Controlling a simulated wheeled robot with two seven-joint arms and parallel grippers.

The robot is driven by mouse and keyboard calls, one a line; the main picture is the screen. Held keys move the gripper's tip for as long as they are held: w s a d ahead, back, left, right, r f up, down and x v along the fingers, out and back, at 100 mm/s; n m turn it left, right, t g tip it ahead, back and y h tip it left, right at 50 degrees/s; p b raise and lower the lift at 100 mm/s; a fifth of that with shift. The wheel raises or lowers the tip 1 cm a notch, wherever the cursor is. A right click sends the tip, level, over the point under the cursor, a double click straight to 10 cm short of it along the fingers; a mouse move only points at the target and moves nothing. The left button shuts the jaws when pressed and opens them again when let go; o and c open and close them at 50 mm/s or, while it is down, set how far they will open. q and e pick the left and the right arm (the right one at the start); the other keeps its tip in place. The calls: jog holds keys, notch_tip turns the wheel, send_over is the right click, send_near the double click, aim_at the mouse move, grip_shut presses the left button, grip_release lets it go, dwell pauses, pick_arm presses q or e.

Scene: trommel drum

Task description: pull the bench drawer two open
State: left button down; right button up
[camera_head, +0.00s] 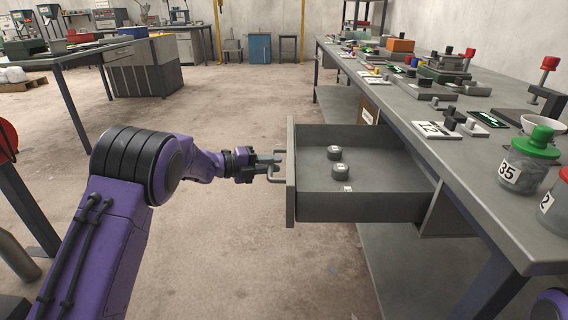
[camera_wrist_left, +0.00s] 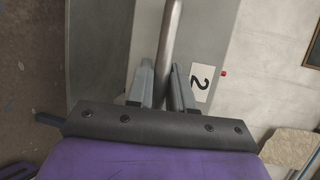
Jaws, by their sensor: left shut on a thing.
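The bench drawer two (camera_head: 291,190) is a grey metal drawer that stands well out from under the bench on the right in the head view. Its inside shows, with two small dark round pieces (camera_head: 337,163) on its floor. My left gripper (camera_head: 274,167) is at the drawer's front, shut on its bar handle (camera_head: 277,179). In the left wrist view the two fingers (camera_wrist_left: 160,88) are on either side of the metal handle bar (camera_wrist_left: 170,42). A label with the number 2 (camera_wrist_left: 200,82) is on the drawer front beside them. My right gripper is not in view.
The long grey bench (camera_head: 410,105) on the right carries small parts, trays and jars, including a green-lidded jar (camera_head: 527,160) near the front. Another table (camera_head: 80,55) stands at the far left. The concrete floor left of the drawer is clear.

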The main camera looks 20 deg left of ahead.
pick_arm(q)
jog(key=shift+s+a, duration=0.3)
jog(key=shift+a, duration=0.4)
jog(key=shift+s+a, duration=0.25)
jog(key=shift+a, duration=0.45)
jog(key=c, duration=1.1)
grip_release()
